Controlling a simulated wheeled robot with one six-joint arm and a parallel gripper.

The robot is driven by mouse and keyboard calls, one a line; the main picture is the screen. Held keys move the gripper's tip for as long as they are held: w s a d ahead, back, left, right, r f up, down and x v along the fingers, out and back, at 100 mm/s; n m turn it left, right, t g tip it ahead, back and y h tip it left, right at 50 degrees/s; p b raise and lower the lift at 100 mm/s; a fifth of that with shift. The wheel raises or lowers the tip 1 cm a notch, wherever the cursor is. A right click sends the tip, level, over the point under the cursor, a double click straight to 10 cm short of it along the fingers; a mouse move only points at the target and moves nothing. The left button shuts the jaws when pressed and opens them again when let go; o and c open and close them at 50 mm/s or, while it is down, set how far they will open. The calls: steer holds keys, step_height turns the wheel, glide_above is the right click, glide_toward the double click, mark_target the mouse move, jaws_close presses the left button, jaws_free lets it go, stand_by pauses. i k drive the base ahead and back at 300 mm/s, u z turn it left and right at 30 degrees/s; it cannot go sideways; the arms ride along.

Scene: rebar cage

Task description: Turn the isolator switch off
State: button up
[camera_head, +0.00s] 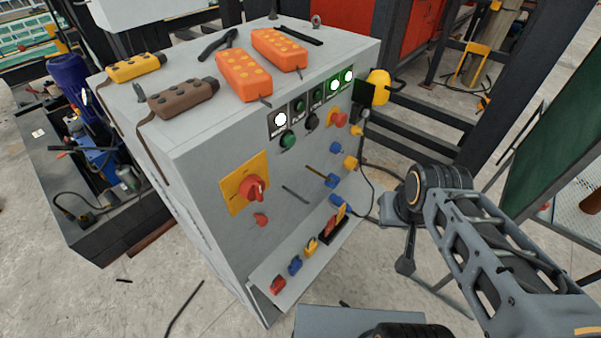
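The isolator switch (254,188) is a red rotary handle on a yellow plate, on the left part of the grey control cabinet's (215,215) front face. Its handle looks tilted, but the plate's markings are too small to read, so I cannot tell its position. Nothing covers the switch. My arm (480,250) reaches in from the lower right, with a dark joint right of the cabinet. I cannot make out my gripper or its fingers in this view. No part of my arm visibly touches the switch.
A red emergency button (338,118) is at right. Colored plugs (295,265) stick out along the lower ledge. Orange pendants (243,75) lie on top. Air before the switch looks clear.

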mark_target(252, 189)
steer(key=u, duration=1.05)
steer(key=k, duration=0.5)
steer(key=u, duration=0.25)
steer(key=i, duration=0.55)
steer(key=z, duration=2)
steer(key=k, duration=0.75)
steer(key=u, duration=1.7)
